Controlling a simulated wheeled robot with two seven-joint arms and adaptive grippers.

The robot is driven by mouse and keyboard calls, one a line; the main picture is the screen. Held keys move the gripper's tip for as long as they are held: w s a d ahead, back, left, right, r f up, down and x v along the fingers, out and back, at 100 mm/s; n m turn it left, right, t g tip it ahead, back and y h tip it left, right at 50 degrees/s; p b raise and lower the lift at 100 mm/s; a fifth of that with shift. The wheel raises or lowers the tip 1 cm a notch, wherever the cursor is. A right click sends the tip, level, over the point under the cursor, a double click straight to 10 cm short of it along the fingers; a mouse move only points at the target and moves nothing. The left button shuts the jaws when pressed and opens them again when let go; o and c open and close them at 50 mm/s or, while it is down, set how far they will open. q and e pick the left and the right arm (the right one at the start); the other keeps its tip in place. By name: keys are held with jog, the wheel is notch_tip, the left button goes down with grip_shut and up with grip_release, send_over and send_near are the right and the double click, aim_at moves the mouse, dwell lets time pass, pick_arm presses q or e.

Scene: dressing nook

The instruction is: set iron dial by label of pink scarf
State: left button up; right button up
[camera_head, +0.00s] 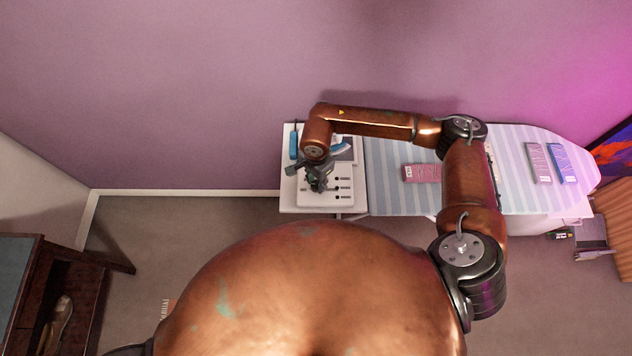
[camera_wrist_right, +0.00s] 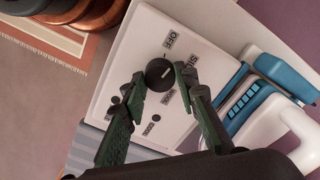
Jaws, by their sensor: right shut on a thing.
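The iron dial (camera_wrist_right: 158,76) is a round black knob with a light pointer mark, on a white panel (camera_wrist_right: 150,35) printed with OFF, SILK and other, smaller words. My right gripper (camera_wrist_right: 160,79) is shut on the dial, with one green finger on each side. In the head view my right gripper (camera_head: 318,180) stands over the panel (camera_head: 330,199) and hides the dial. A folded pink scarf (camera_head: 425,173) lies on the striped board with a small white label at its left end; the writing is too small to read. My left gripper is not in view.
The striped ironing board (camera_head: 388,150) reaches right, with a folded mauve cloth (camera_head: 539,163) and a folded blue cloth (camera_head: 565,164) near its far end. The blue and white iron (camera_wrist_right: 255,110) stands beside the panel. My right arm crosses above the board.

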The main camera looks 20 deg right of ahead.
aim_at(316, 184)
jog(key=m+b, duration=0.2)
jog(key=m, duration=0.2)
jog(key=shift+m, duration=0.3)
jog(key=shift+m+b, duration=1)
jog(key=shift+m, duration=1.2)
jog(key=o, duration=1.2)
jog(key=shift+c, duration=0.2)
jog(key=shift+r, duration=0.35)
notch_tip(316, 184, up, 12)
jog(key=shift+f, duration=0.25)
